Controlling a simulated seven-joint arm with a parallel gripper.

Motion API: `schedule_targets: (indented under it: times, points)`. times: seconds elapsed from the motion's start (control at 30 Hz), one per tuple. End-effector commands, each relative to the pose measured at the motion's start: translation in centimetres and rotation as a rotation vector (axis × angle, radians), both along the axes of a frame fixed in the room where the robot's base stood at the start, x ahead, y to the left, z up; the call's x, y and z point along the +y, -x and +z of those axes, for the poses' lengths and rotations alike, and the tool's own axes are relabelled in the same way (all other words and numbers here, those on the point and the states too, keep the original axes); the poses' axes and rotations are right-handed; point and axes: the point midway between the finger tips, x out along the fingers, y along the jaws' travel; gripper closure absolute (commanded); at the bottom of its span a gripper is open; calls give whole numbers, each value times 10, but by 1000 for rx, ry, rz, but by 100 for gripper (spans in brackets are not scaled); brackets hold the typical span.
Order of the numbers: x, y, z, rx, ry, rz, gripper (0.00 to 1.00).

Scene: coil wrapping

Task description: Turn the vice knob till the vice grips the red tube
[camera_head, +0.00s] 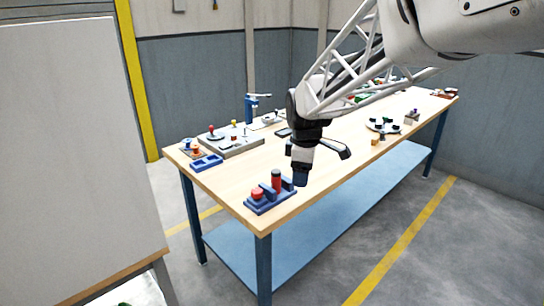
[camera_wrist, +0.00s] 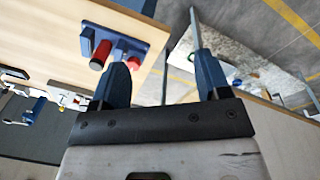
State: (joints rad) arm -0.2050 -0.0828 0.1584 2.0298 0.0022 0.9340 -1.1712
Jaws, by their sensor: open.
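The vice (camera_head: 262,207) is a small blue block assembly at the near corner of the wooden table. A wide red knob (camera_head: 257,193) stands at its left. The red tube (camera_head: 276,185), with a dark top, stands upright beside blue uprights to the knob's right. My gripper (camera_head: 301,178) hangs just right of the vice, apart from the tube and knob. In the wrist view the vice (camera_wrist: 128,41) lies at upper left, beyond my left finger, which partly covers it. My gripper's fingers (camera_wrist: 160,55) are spread with nothing between them. I cannot tell the exact gap between tube and vice jaws.
The table (camera_head: 235,183) has clear wood around the vice. A blue two-pocket tray (camera_head: 206,163) and a grey board (camera_head: 230,143) with small parts lie farther back left. A round plate (camera_head: 383,127) with parts lies farther right. The table's front edge is close to the vice.

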Motion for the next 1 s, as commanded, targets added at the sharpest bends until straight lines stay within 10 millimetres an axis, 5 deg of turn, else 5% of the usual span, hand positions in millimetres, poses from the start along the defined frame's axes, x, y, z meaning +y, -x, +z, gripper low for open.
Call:
schedule_targets:
  times: [0.6,1.0]
  points:
    - [102,-124,-74,46,46,614,30]
    - [138,-158,-105,58,57,821,30]
